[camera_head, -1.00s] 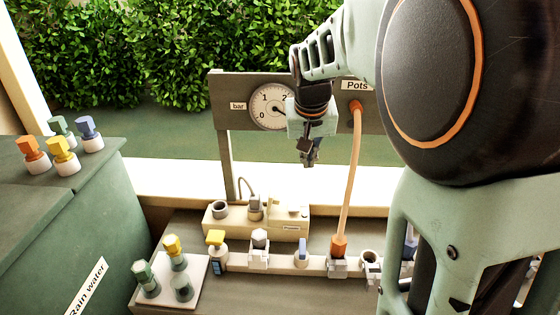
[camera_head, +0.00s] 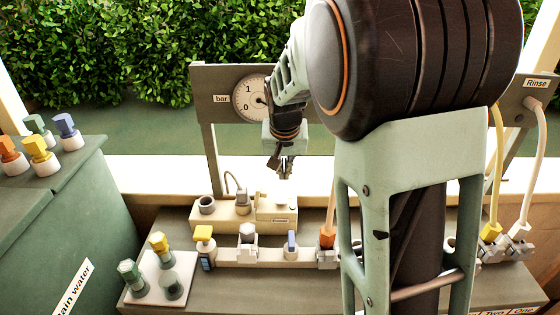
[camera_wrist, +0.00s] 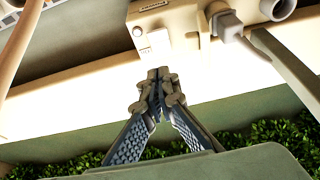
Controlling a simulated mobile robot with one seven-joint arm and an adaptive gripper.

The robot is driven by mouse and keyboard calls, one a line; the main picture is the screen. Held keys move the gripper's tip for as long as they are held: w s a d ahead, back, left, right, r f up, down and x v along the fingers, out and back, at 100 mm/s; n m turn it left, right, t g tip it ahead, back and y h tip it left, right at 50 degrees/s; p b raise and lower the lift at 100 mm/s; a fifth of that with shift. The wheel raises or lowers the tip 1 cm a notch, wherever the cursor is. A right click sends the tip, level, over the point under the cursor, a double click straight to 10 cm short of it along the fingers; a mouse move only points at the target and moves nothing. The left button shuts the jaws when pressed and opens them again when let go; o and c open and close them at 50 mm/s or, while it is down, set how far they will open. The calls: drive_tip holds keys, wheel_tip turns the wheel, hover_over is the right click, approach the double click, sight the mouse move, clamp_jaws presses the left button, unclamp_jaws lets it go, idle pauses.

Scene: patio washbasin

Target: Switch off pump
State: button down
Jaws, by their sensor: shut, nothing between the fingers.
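A cream box (camera_head: 225,215), which looks like the pump unit, stands at the back of the bench. It has a round port, a grey plug with a cable and a small label (camera_head: 281,220) too small to read. In the wrist view the box (camera_wrist: 185,32) shows a small button (camera_wrist: 137,31) and a pale switch-like patch (camera_wrist: 159,39) beside the label; the switch's position is unclear. My gripper (camera_head: 286,177) is shut and empty, above the right end of the box. In the wrist view its fingertips (camera_wrist: 160,82) are apart from the box.
A pressure gauge (camera_head: 251,97) hangs on the board behind. A pipe (camera_head: 268,258) with valves and an orange-ended hose (camera_head: 327,237) runs in front. Capped fittings stand on a white plate (camera_head: 146,282) at left. The green rain water tank (camera_head: 85,215) is further left. My arm hides the right middle.

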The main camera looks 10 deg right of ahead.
sight(284, 200)
drive_tip(key=x, duration=0.4)
drive_tip(key=f, duration=0.1)
drive_tip(key=s+f, duration=0.1)
drive_tip(key=f, duration=0.1)
drive_tip(key=shift+a+f, duration=0.1)
drive_tip(key=shift+s+f, duration=0.2)
drive_tip(key=shift+f, duration=0.3)
drive_tip(key=shift+f+b, duration=0.2)
drive_tip(key=shift+b, duration=0.1)
